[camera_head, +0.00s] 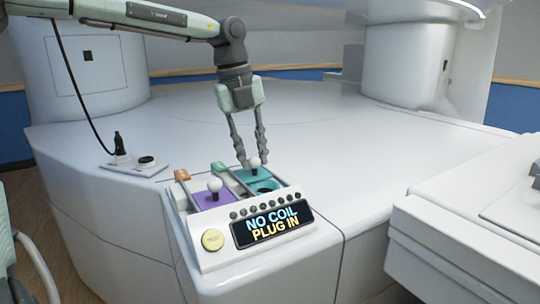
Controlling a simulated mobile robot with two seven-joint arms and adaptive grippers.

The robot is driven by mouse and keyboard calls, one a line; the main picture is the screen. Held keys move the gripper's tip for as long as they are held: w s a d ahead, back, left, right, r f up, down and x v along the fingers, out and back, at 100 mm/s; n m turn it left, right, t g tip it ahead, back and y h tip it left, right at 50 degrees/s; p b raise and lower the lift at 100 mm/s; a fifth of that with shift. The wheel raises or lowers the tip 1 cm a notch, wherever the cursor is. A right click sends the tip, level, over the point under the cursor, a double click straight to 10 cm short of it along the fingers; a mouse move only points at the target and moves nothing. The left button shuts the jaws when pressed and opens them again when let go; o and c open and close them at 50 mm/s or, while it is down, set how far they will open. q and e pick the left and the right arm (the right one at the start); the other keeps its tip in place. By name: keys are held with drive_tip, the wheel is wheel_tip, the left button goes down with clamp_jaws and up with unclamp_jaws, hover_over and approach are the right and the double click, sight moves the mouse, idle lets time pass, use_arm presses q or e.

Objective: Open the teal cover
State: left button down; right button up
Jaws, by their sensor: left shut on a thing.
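The teal cover (237,182) is on the right slot of a white control panel (220,257). Its white ball knob (255,163) stands up near the slot's far end. My right gripper is not in the view.
A purple cover (207,200) with a white knob (215,185) lies left of the teal one. A display (272,225) reads "NO COIL PLUG IN", with a round yellowish button (213,240) beside it. A black cable plug (119,145) stands farther left. The white surface behind is clear.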

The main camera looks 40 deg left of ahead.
sight(240, 174)
use_arm(q)
drive_tip(key=shift+w+a, duration=0.25)
drive_tip(key=shift+a, duration=0.4)
drive_tip(key=c, duration=1.3)
unclamp_jaws()
drive_tip(key=shift+d, duration=0.1)
wheel_tip(240, 174, up, 12)
drive_tip(key=s+a, duration=0.1)
drive_tip(key=s, duration=0.1)
drive_tip(key=shift+a, duration=0.15)
drive_tip(key=shift+f, duration=0.15)
